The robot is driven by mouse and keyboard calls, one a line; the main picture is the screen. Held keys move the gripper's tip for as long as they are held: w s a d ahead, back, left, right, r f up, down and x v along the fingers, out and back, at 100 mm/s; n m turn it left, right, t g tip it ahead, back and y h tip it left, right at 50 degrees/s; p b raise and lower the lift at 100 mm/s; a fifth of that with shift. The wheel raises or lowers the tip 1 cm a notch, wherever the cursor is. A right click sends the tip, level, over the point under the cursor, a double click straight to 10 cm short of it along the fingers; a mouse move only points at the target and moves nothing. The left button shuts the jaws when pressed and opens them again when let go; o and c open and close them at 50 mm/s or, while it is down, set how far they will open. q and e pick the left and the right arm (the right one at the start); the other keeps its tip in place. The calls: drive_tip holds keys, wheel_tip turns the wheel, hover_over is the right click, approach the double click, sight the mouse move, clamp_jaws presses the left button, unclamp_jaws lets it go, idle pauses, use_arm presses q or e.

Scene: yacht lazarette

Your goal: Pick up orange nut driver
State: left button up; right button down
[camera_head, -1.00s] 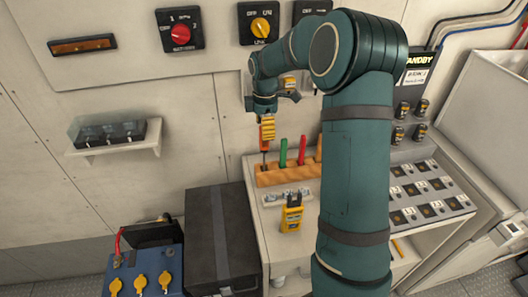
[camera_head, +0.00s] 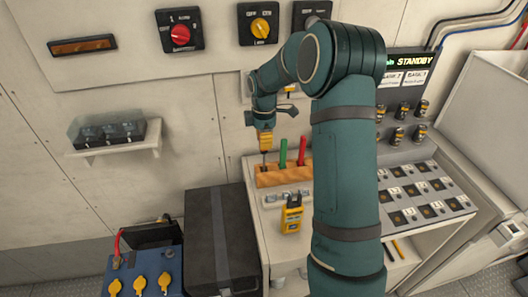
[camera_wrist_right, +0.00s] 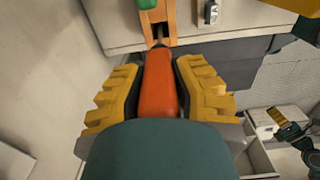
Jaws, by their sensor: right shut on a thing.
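The orange nut driver (camera_wrist_right: 158,85) has an orange handle, seen between the yellow finger pads in the right wrist view. Its thin dark shaft (camera_head: 264,159) points down to the left end of an orange-brown tool rack (camera_head: 285,177). The driver stands about upright, and its tip seems to be still in the rack. My right gripper (camera_head: 265,143) is shut on the handle from above and hides most of it in the head view. The rack also shows in the right wrist view (camera_wrist_right: 156,30). My left gripper is not in view.
A green-handled tool (camera_head: 283,151) and a red-handled tool (camera_head: 301,151) stand in the rack, right of the driver. A yellow meter (camera_head: 291,215) is in front on the bench. A black case (camera_head: 222,240) stands to the left. The wall is close behind.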

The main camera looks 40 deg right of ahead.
idle(0.3)
wheel_tip(320, 180, up, 10)
drive_tip(key=shift+p, duration=0.45)
drive_tip(key=shift+f, duration=0.1)
idle(0.5)
